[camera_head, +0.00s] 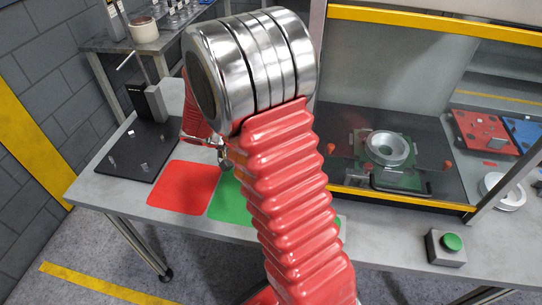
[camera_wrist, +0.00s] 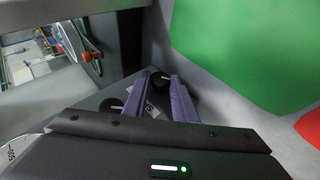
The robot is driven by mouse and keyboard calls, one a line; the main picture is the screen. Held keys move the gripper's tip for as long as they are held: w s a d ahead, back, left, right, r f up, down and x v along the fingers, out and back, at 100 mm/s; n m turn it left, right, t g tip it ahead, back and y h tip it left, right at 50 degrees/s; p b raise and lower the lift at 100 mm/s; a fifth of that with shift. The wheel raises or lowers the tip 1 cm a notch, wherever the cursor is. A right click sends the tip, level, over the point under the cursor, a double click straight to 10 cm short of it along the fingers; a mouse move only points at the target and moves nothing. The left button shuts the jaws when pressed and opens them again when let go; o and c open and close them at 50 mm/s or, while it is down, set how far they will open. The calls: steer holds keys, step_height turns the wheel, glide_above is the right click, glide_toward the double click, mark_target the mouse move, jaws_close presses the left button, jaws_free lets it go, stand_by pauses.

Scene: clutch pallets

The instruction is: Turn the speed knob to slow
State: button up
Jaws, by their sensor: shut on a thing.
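In the wrist view, a black knob (camera_wrist: 161,77) with a pale pointer mark sits between the tips of my gripper (camera_wrist: 163,84). The two purple fingers are closed around it. A second black knob (camera_wrist: 112,106) with a white pointer line lies just left of the fingers, apart from them. A small printed label shows between the knobs, too small to read, so I cannot tell from the lettering which is the speed knob. In the head view, my red arm hides the knobs and most of the gripper.
A green patch (camera_head: 231,201) and a red patch (camera_head: 185,187) lie on the bench. A glass-fronted station with a round metal part (camera_head: 388,147) stands right. A green button (camera_head: 452,242) is at the bench front. A black plate (camera_head: 136,150) lies left.

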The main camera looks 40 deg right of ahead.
steer(key=shift+w+a+f+g+h, duration=0.15)
steer(key=shift+f+g+h, duration=0.1)
steer(key=shift+g+h, duration=0.4)
steer(key=o, duration=1)
steer(key=v, duration=1.3)
steer(key=shift+a+r, duration=0.1)
steer(key=shift+a, duration=0.35)
steer(key=shift+n, duration=0.3)
